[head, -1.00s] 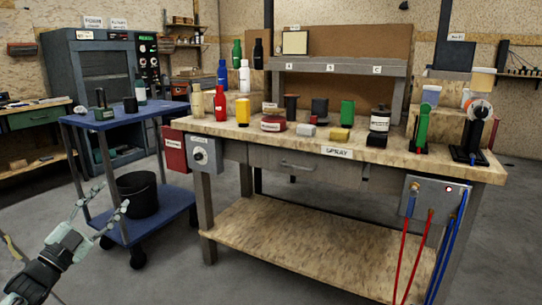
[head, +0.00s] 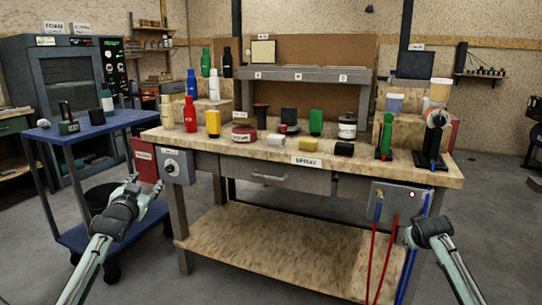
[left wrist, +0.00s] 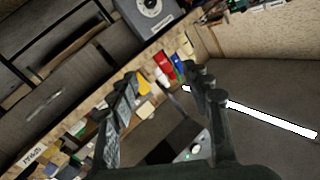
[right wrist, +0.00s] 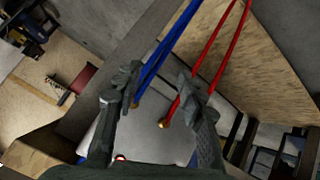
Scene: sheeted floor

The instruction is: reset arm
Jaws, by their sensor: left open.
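My left gripper (head: 146,187) is in front of the bench's left end, beside the blue cart, in the head view. Its two fingers stand apart and empty in the left wrist view (left wrist: 160,78). My right gripper (head: 420,228) is in front of the bench's right end, near the grey hose panel (head: 385,192). In the right wrist view (right wrist: 157,82) its fingers are apart, with blue and red hoses seen beyond and between them. I cannot tell how far the hoses are from the fingers. Nothing is held.
The wooden workbench (head: 270,160) carries several bottles, jars and blocks. A lower shelf (head: 270,240) runs under it. The blue cart (head: 75,132) with a black bucket (head: 100,197) stands at the left. Red and blue hoses (head: 376,250) hang at the right. Floor in front is clear.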

